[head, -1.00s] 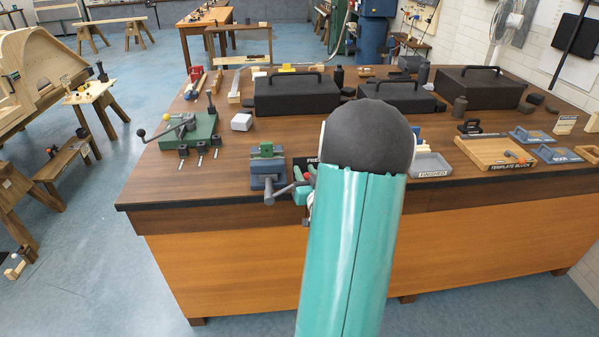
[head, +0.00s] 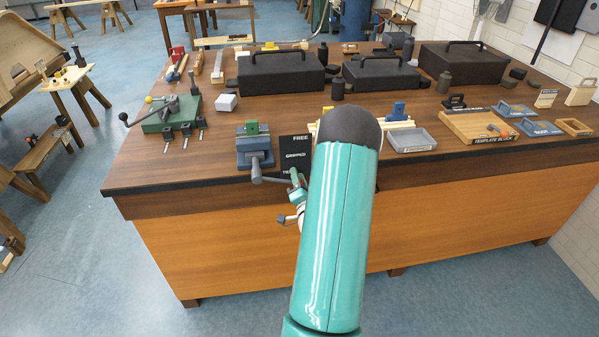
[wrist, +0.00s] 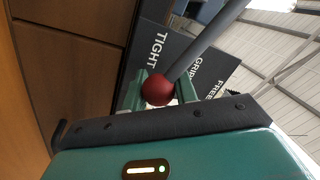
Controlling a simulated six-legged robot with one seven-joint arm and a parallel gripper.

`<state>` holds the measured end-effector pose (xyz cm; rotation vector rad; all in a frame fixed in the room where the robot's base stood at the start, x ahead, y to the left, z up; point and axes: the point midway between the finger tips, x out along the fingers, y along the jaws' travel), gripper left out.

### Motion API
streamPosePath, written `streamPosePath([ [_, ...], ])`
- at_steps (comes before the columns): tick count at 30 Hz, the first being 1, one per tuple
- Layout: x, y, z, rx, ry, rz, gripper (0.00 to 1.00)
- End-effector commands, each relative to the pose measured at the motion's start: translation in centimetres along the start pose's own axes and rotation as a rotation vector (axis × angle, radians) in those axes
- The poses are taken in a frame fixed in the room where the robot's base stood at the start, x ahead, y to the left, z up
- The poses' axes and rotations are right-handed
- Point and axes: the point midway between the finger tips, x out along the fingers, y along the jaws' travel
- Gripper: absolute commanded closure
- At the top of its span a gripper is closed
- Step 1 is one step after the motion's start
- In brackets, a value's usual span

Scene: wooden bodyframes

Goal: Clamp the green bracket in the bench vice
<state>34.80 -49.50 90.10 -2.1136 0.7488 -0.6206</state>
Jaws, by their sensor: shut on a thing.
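The bench vice (head: 255,152) is blue-grey and stands at the bench's front edge in the head view. The green bracket (head: 251,128) sits upright at its jaws; whether both jaws touch it I cannot tell. The vice's grey handle (head: 272,181) points right and slightly down from the screw. My gripper (head: 296,186) is at the handle's outer end, partly hidden by my arm. In the wrist view the grey handle (wrist: 207,42) ends in a red knob (wrist: 158,89), and my green fingers (wrist: 160,92) are shut on this knob.
A black sign (head: 294,148) beside the vice reads FREE, GRIPPED and, in the wrist view, TIGHT. A green clamp fixture (head: 180,113) stands left, a grey tray (head: 411,139) and wooden template block (head: 478,127) right. Black cases (head: 282,75) stand behind. Floor in front is clear.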

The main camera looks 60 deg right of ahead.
Motion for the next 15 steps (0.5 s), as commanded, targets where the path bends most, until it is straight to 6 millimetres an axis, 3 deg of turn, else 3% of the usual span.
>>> streamPosePath([
  [3,0.04,-0.05,0.98,0.051,0.002,-0.007,1.00],
  [15,0.07,0.14,1.46,0.103,0.012,-0.010,1.00],
])
